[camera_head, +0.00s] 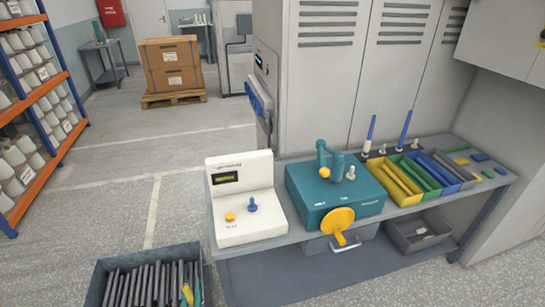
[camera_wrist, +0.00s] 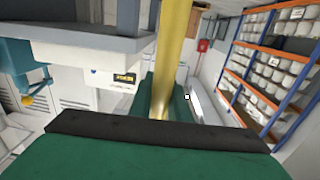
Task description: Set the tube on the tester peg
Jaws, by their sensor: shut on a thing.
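In the wrist view my gripper (camera_wrist: 161,112) is shut on a yellow tube (camera_wrist: 160,55). The tube runs from the top edge of the picture down between the green fingers; its gripped end is partly hidden by the near finger. The white tester (camera_head: 234,172) stands on the left end of the bench, with a small display, a short upright blue peg (camera_head: 251,205) and a yellow knob. The tester shows upside down in the wrist view (camera_wrist: 75,55), apart from the tube. I cannot make out my gripper in the head view.
A teal machine (camera_head: 310,190) with a yellow handle stands right of the tester. Beyond it are bins of coloured tubes (camera_head: 425,175) and upright blue tubes on stands. A crate (camera_head: 103,284) of dark tubes stands at the lower left. The floor (camera_head: 165,200) left of the bench is open.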

